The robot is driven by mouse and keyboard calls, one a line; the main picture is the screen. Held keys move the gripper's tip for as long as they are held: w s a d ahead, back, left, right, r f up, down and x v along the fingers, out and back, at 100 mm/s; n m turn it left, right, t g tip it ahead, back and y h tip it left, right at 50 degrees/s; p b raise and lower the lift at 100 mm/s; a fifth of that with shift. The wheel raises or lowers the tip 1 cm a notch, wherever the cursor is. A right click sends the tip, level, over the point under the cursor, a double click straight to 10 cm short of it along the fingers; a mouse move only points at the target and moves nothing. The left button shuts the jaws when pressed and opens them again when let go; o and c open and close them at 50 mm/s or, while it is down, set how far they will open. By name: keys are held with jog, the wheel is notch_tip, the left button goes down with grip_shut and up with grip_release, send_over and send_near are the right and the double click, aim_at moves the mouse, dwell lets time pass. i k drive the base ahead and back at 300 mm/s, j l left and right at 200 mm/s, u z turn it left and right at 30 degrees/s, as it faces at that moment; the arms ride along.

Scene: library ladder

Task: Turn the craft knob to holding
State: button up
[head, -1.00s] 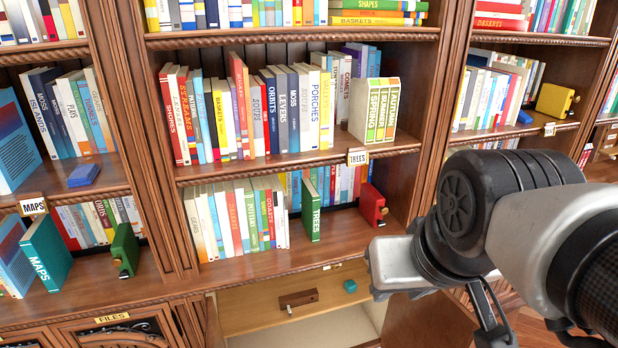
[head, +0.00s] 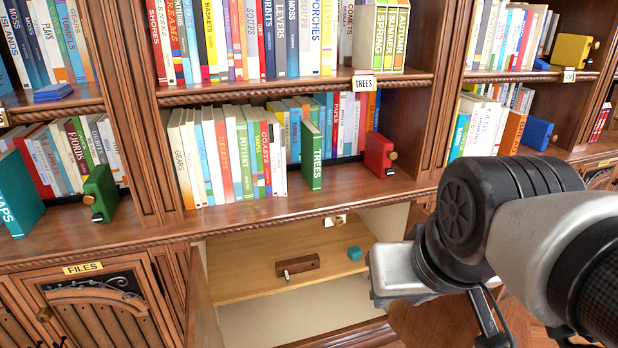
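I cannot make out any knob labelled craft. Several bookend-like blocks carry small round brass knobs: a green one (head: 101,193) at left, a red one (head: 380,154) in the middle bay, and a yellow one (head: 572,50) at upper right. A brown wooden block (head: 298,265) with a small pale metal part lies inside the open lower cupboard (head: 240,283). My grey and black arm fills the lower right, in front of the cupboard's right side. My gripper's fingers do not show.
A teal block (head: 354,253) lies in the cupboard beside the brown block. A small plate (head: 336,220) inside it is unreadable. The FILES cupboard (head: 88,290) at left is shut.

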aim_at(338, 221)
jog(key=l+u, duration=0.1)
jog(key=l, duration=0.8)
jog(key=k+u, duration=0.1)
jog(key=u, duration=1.25)
jog(key=l+u, duration=0.1)
jog(key=l, duration=0.15)
